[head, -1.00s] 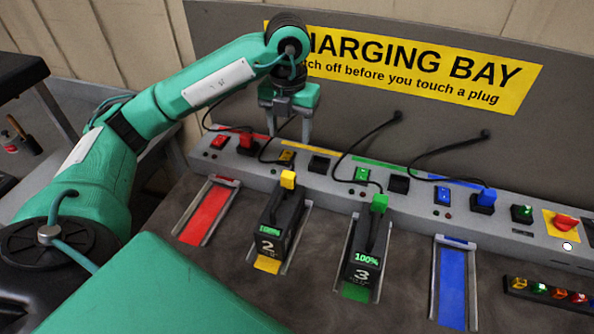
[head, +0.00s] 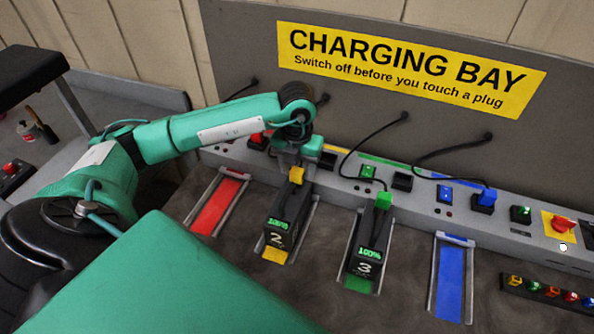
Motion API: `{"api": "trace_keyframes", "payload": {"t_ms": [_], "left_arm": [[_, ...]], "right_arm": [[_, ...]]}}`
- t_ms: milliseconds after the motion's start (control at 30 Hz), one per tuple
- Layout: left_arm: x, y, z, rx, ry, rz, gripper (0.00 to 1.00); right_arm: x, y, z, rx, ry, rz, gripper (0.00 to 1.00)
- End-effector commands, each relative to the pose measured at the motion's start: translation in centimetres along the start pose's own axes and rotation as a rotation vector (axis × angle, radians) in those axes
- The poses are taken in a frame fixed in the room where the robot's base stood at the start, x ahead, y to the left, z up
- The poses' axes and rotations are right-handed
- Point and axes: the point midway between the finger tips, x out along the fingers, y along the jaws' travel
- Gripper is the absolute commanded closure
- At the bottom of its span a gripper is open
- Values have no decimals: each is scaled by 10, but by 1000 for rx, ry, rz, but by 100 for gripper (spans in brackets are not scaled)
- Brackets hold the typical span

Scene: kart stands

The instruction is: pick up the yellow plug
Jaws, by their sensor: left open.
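The yellow plug (head: 296,175) sits at the far upper end of the black battery marked 2 (head: 279,238), which lies in a slot with a yellow strip. My left gripper (head: 294,167) points down right at the yellow plug, its fingers at the plug's top. It is open. I cannot tell whether the fingers touch the plug. The arm hides the yellow switch and most of the plug's cable. My right gripper is not in view.
Battery 3 (head: 365,245) with its green plug (head: 383,201) stands to the right. The red bay (head: 215,206) and blue bay (head: 451,281) are empty. A blue plug (head: 484,200) sits in the ledge. The charging bay sign (head: 410,68) is behind.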

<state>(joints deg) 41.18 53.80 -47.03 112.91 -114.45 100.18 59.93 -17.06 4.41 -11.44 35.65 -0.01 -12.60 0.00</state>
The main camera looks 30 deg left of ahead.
Motion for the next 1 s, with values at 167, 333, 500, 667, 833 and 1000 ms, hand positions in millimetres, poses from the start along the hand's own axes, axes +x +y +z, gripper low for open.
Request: {"api": "trace_keyframes", "payload": {"t_ms": [167,333,500,667,833,1000], "left_arm": [[11,0,0,1,0,0,44],[12,0,0,1,0,0,44],[11,0,0,1,0,0,75],[11,0,0,1,-1,0,93],[11,0,0,1,-1,0,93],[5,0,1,0,-3,0,93]], "right_arm": [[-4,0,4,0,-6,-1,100],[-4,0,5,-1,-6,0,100],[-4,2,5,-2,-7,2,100],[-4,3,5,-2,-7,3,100],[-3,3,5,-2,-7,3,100],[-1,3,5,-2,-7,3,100]]}}
